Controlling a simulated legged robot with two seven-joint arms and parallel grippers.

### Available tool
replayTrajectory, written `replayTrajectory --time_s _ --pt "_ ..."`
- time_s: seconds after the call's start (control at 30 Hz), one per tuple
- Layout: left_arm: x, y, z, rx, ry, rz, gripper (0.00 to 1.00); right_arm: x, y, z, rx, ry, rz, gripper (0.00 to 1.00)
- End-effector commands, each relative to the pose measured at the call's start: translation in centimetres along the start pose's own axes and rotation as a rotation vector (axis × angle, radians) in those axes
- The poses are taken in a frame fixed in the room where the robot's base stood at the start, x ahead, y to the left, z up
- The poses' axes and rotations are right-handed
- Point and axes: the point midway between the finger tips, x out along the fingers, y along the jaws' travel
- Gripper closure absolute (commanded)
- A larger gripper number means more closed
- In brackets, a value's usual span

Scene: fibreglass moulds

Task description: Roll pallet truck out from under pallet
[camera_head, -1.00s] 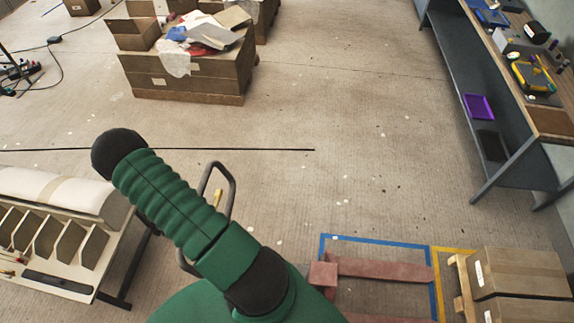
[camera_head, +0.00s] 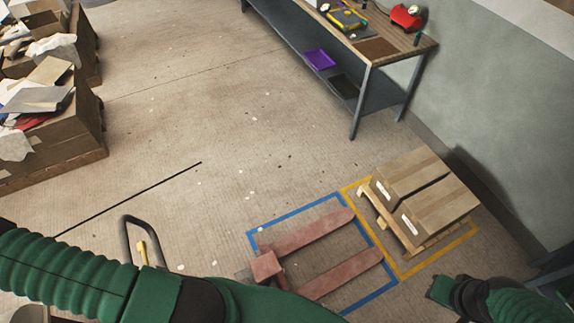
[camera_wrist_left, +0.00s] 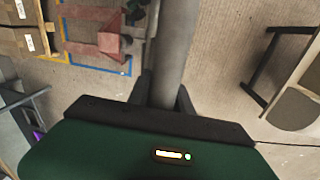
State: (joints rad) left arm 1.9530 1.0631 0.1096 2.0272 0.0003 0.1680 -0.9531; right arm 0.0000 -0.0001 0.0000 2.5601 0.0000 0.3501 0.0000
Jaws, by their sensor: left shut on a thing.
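The red pallet truck (camera_head: 266,266) stands on the floor with its two forks inside a blue taped rectangle. Its dark handle loop (camera_head: 140,232) rises at the lower left of the head view. The truck also shows in the left wrist view (camera_wrist_left: 112,44). The pallet (camera_head: 388,222) carries cardboard boxes in a yellow taped area beside the forks; the forks are clear of it. My left gripper (camera_wrist_left: 164,88) is shut on a grey bar of the truck's handle; my arm hides this grip in the head view. My right gripper (camera_head: 438,291) is at the lower right, its fingers unclear.
A workbench (camera_head: 372,52) with tools stands at the back along the grey wall (camera_head: 480,120). Large cardboard crates (camera_head: 60,140) stand at the left. The floor between them and the taped areas is open, with a dark line across it.

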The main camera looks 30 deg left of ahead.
Motion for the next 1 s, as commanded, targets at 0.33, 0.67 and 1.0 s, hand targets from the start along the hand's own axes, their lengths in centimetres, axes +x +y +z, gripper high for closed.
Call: replayTrajectory --time_s 0.33,0.67,1.0 --pt "-0.6 5.9 -0.9 0.011 0.002 -0.045 1.00 -1.7 0.0 -0.4 0.000 0.000 0.000 0.77" --pt "-0.9 11.5 -1.3 0.012 -0.002 -0.083 1.00 -2.6 0.0 -0.6 0.000 0.000 0.000 0.77" --pt "-1.1 14.1 -1.7 0.005 0.002 -0.107 1.00 -2.5 0.0 -0.6 0.000 0.000 0.000 0.77"
